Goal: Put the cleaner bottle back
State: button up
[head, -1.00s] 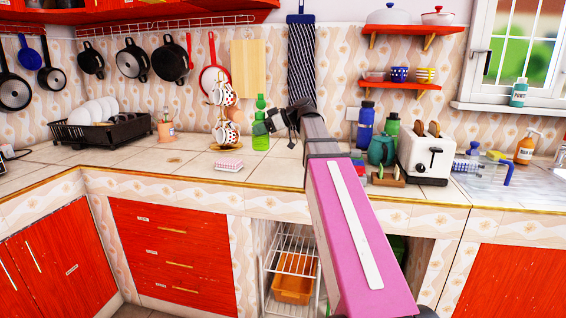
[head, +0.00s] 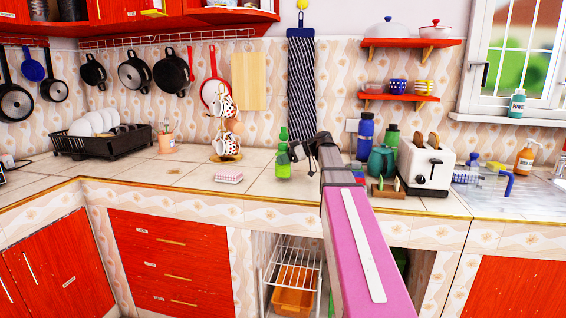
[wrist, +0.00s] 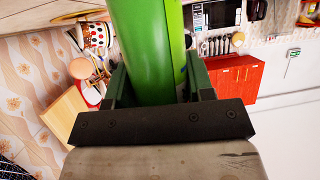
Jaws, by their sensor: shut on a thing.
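The green cleaner bottle (head: 284,168) is upright over the tiled counter, right of the mug rack in the head view. I cannot tell whether its base touches the counter. My gripper (head: 292,152) comes at it from the right and is shut on it. In the wrist view the green bottle (wrist: 150,40) fills the top middle, between the two fingers of my gripper (wrist: 155,85). The bottle's lower part and base are hidden there.
A mug rack (head: 226,155) and a pink-white box (head: 229,176) stand left of the bottle. A blue bottle (head: 365,132), a teal kettle (head: 381,161) and a toaster (head: 426,165) stand to the right. The tiled counter (head: 255,190) around the bottle's front is clear.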

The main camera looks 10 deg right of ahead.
jog(key=shift+f, duration=0.7)
jog(key=o, duration=1.1)
jog(key=shift+f, duration=0.1)
jog(key=shift+o, duration=0.2)
jog(key=v, duration=1.2)
jog(key=shift+s, duration=0.1)
